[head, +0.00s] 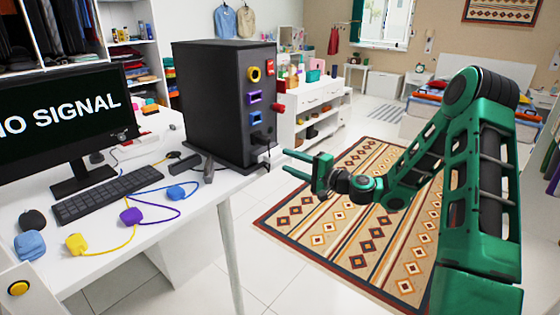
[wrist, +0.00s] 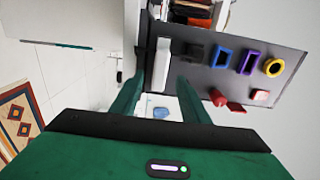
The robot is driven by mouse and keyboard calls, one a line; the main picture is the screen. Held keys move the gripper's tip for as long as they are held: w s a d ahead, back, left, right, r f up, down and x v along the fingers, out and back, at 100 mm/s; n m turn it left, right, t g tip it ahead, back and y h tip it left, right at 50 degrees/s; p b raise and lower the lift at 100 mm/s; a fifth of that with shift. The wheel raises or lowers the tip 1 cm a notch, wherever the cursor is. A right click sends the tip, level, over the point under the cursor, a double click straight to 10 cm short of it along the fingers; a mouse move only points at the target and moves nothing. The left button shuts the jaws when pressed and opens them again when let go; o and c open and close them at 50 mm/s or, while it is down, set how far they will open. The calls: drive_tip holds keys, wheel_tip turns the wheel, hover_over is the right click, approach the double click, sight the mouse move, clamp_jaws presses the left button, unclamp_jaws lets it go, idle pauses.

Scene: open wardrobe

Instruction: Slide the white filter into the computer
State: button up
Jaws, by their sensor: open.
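The computer (head: 215,100) is a black tower standing upright at the desk's right end. Its ported face (wrist: 215,35) fills the upper right of the wrist view, turned sideways. A white bar, apparently the filter (wrist: 162,66), lies along the tower's lower end there; how deep it sits I cannot tell. I cannot make it out in the head view. My gripper (head: 306,166) is open and empty, right of the tower's lower front. In the wrist view its fingers (wrist: 157,100) point at the tower, with the white bar ahead between them, apparently apart from it.
The desk (head: 185,215) holds a monitor (head: 70,115), a keyboard (head: 105,192), and yellow (head: 77,243), purple (head: 131,216) and blue (head: 176,193) plugs with cables. A red handle (head: 279,108) sticks out of the tower. The floor over the rug (head: 350,220) is free.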

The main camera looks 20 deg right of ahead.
drive_tip(key=v, duration=0.5)
idle(0.4)
drive_tip(key=s+a+f+n+g+h, duration=0.1)
drive_tip(key=s+f+n+g+h, duration=0.2)
drive_tip(key=s, duration=0.4)
drive_tip(key=s+a+f+n+g+h, duration=0.1)
drive_tip(key=s+f+n+g, duration=0.2)
drive_tip(key=s+n+g, duration=0.25)
drive_tip(key=s+d+r+m+g+h, duration=0.1)
drive_tip(key=s+d, duration=0.3)
drive_tip(key=s, duration=0.6)
drive_tip(key=s+d+r+m+g+h, duration=0.1)
drive_tip(key=s+d+r+g+h, duration=0.2)
drive_tip(key=s, duration=0.8)
drive_tip(key=s+d+r+m+g+h, duration=0.2)
drive_tip(key=s+d+r, duration=0.2)
drive_tip(key=s+d, duration=0.3)
drive_tip(key=s, duration=0.4)
